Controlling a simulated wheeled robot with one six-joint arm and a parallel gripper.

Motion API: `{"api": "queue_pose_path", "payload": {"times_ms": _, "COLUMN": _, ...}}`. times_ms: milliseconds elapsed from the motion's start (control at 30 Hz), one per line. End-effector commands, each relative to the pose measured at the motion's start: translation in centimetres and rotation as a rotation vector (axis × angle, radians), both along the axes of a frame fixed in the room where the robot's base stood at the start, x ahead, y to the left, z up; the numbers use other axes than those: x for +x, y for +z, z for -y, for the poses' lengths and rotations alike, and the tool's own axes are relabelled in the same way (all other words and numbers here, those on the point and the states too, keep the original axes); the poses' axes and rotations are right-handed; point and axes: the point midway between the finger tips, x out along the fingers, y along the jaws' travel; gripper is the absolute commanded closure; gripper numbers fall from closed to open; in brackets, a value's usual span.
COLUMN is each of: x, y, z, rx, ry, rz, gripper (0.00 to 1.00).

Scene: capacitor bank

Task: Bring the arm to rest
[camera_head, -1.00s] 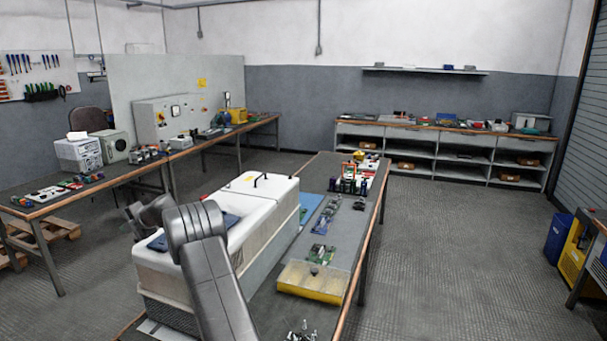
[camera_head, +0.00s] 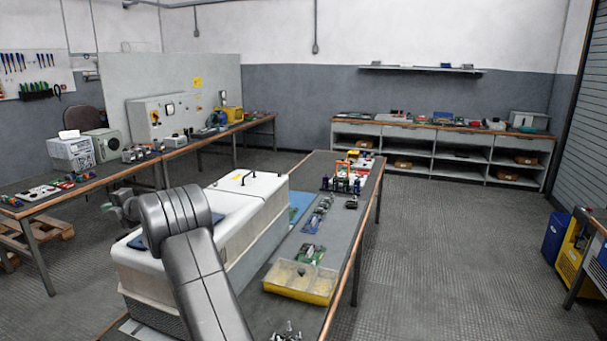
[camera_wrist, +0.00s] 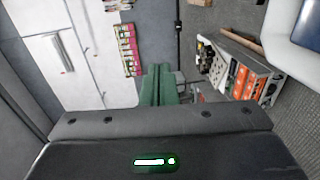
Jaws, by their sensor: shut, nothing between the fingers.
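My arm (camera_head: 195,265) rises from the bottom of the head view and bends at a grey joint in front of a white machine (camera_head: 225,210). Its far end reaches left. My gripper (camera_head: 118,203) shows small there, partly hidden behind the arm, above the left side of the machine. In the wrist view its green fingers (camera_wrist: 160,72) are together and hold nothing. They point into open space and touch nothing that I can see.
A workbench (camera_head: 325,232) carries the machine, a yellow parts tray (camera_head: 300,281) and circuit boards. A second bench (camera_head: 100,178) with instruments runs along the left. Low shelving (camera_head: 440,150) stands at the back wall.

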Motion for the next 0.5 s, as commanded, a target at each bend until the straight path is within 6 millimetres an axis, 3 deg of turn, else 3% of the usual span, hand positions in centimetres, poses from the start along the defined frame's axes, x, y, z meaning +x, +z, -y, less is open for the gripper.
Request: {"api": "queue_pose_path", "payload": {"times_ms": 500, "x": -1.2, "y": 2.0, "z": 0.9, "rx": 0.078, "ry": -0.001, "rz": 0.028, "gripper": 1.0}}
